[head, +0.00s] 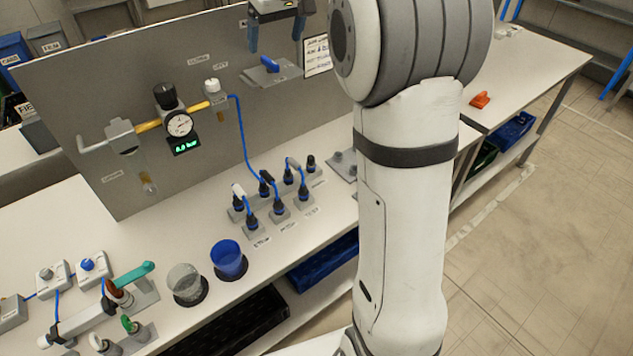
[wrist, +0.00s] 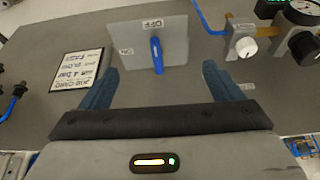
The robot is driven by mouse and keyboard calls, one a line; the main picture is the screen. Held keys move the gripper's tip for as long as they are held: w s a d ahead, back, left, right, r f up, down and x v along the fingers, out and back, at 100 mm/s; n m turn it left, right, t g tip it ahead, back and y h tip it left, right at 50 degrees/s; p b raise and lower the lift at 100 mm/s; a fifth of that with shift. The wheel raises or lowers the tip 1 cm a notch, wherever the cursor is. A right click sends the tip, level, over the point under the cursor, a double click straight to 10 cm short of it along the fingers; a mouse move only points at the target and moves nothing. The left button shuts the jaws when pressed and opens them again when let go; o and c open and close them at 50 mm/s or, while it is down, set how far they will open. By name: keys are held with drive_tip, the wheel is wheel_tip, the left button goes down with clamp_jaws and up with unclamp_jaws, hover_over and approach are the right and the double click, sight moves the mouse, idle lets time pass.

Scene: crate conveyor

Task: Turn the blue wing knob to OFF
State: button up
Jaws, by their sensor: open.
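The blue wing knob (head: 270,65) sits on a grey plate on the upright panel, below my gripper in the head view. In the wrist view the knob (wrist: 156,55) runs nearly upright in the picture on its plate (wrist: 178,38). One end points towards an upside-down label (wrist: 152,23) that seems to read OFF; a smaller label (wrist: 126,51) at its left is hard to read. My gripper (head: 276,38) is open, its blue fingers (wrist: 160,69) spread to either side of the knob, apart from it and empty.
A printed card (wrist: 81,83) is on the panel beside the knob. A white knob (head: 212,86), a gauge (head: 179,125) and blue tubing (head: 243,130) lie left of it. Below, the bench carries several black plugs (head: 278,207) and a blue cup (head: 229,260).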

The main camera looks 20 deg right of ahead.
drive_tip(key=s+f+m+b, duration=0.1)
drive_tip(key=s+f, duration=0.4)
drive_tip(key=s, duration=0.4)
drive_tip(key=s+f+m+b, duration=0.1)
drive_tip(key=s+f, duration=0.5)
drive_tip(key=s, duration=0.3)
drive_tip(key=s+f+m+g+h+b, duration=0.1)
drive_tip(key=s+f, duration=0.4)
drive_tip(key=s, duration=0.4)
drive_tip(key=shift+s+a+f+b, duration=0.25)
drive_tip(key=shift+s+a+b, duration=0.1)
drive_tip(key=shift+a, duration=0.1)
drive_tip(key=s+f, duration=0.4)
drive_tip(key=s, duration=0.1)
drive_tip(key=shift+s, duration=0.3)
drive_tip(key=shift+d, duration=0.1)
